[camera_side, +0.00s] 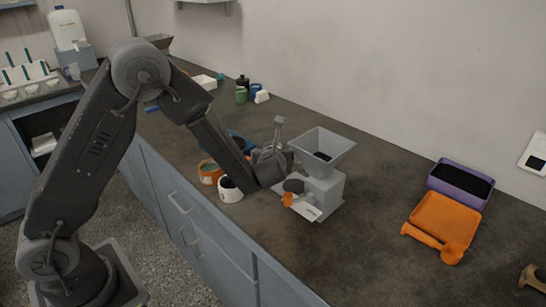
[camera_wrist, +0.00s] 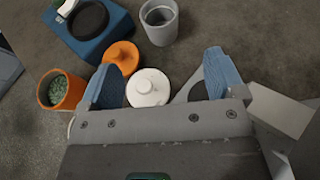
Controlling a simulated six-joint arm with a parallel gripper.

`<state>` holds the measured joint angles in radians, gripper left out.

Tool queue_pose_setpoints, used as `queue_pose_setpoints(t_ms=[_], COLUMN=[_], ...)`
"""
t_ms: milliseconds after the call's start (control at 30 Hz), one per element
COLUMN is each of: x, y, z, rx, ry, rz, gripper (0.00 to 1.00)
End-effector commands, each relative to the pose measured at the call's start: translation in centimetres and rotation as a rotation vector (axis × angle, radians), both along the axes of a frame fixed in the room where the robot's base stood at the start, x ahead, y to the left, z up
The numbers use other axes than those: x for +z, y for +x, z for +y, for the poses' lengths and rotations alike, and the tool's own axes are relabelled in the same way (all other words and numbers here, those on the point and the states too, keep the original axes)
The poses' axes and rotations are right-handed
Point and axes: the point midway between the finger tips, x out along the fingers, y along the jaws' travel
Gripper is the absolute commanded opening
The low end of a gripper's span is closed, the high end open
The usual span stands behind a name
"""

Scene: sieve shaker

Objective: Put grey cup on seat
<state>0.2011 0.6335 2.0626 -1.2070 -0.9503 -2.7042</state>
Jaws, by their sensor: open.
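The grey cup (camera_wrist: 158,22) stands upright and empty on the counter at the top of the wrist view. I cannot make it out in the side view. To its left is a blue base (camera_wrist: 72,38) with a dark round recess, which looks like the seat; part of the blue base (camera_side: 239,142) shows behind my arm in the side view. My gripper (camera_wrist: 163,72) is open and empty, its blue-padded fingers spread apart. The cup lies beyond the fingertips in the wrist view, apart from them. In the side view my gripper (camera_side: 270,160) is low over the counter.
An orange cup of green granules (camera_wrist: 62,91), an orange lid (camera_wrist: 122,54) and a white lid (camera_wrist: 148,88) are near the fingers. A white cup (camera_side: 230,193) holds black material. A grey hopper machine (camera_side: 322,180) stands close right. An orange tray (camera_side: 442,217) lies farther right.

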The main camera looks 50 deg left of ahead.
Motion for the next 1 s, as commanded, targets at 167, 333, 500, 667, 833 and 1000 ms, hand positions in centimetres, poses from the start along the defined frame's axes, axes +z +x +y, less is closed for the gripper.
queue_pose_setpoints(t_ms=[167,333,500,667,833,1000], x=[-0.5,-1.8,-2.8,-3.3,-4.1,-5.2], y=[0.8,2.9,4.8,5.6,6.5,8.1], z=[0.8,3.0,4.8,5.6,6.6,8.3], rx=[0.004,0.006,0.004,0.002,0.003,0.003], ry=[0.027,0.026,0.025,0.025,0.026,0.024], rz=[-0.001,-0.001,-0.002,-0.002,-0.001,-0.002], gripper=[0.89,0.89,0.89,0.89,0.89,0.89])
